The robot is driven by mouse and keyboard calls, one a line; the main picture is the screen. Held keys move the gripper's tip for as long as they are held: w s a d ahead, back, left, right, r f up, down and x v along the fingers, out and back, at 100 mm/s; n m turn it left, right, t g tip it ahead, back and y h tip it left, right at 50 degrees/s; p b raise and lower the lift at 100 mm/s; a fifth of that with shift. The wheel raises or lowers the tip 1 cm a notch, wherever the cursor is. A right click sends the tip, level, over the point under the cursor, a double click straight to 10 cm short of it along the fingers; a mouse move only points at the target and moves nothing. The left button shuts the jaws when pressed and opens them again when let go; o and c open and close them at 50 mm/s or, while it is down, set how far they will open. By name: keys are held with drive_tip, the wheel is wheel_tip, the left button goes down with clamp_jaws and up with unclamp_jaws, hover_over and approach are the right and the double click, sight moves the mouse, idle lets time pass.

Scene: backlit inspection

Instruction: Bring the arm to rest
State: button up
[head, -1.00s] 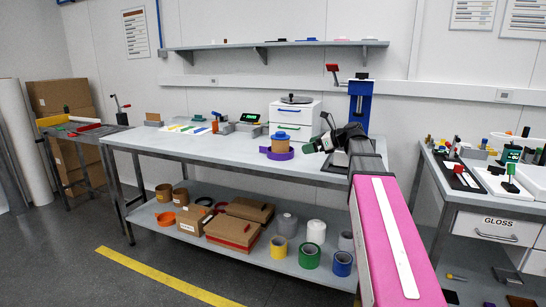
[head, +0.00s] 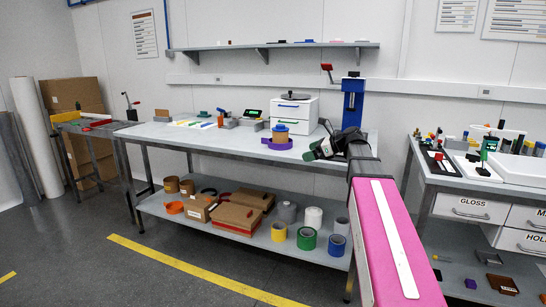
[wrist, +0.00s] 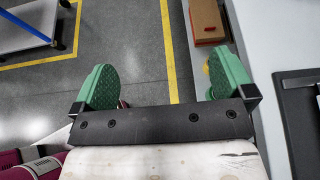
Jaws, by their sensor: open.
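My gripper (head: 318,151) is held out in front of the long grey workbench (head: 215,141), near its right front edge. My pink-sided arm reaches up to it from the lower right. In the wrist view the two green fingers of my gripper (wrist: 162,85) stand wide apart with nothing between them. Below them lie grey floor and a yellow line.
A purple ring with a tan and blue roll (head: 280,132), white drawers (head: 292,111) and a blue stand (head: 352,103) are on the bench near my gripper. A second bench with labelled drawers (head: 473,209) is at right. The floor (head: 150,275) in front is open.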

drive_tip(key=s+f+n+g+h, duration=0.1)
drive_tip(key=s+f+n+h, duration=0.3)
drive_tip(key=f, duration=0.8)
drive_tip(key=s+f+n+g+h, duration=0.2)
drive_tip(key=s+f+n, duration=0.35)
drive_tip(key=f, duration=0.55)
drive_tip(key=s+d+f+n+g+h, duration=0.1)
drive_tip(key=s+f+n+h, duration=0.1)
drive_tip(key=s+f+n, duration=0.4)
drive_tip(key=s+d+f+n+g+h, duration=0.1)
drive_tip(key=s+d+f+n+h, duration=0.1)
drive_tip(key=s+f+n, duration=0.4)
wheel_tip(320, 180, down, 3)
drive_tip(key=shift+s+d+f+h, duration=0.1)
drive_tip(key=shift+s+d+h, duration=0.2)
drive_tip(key=shift+h, duration=0.4)
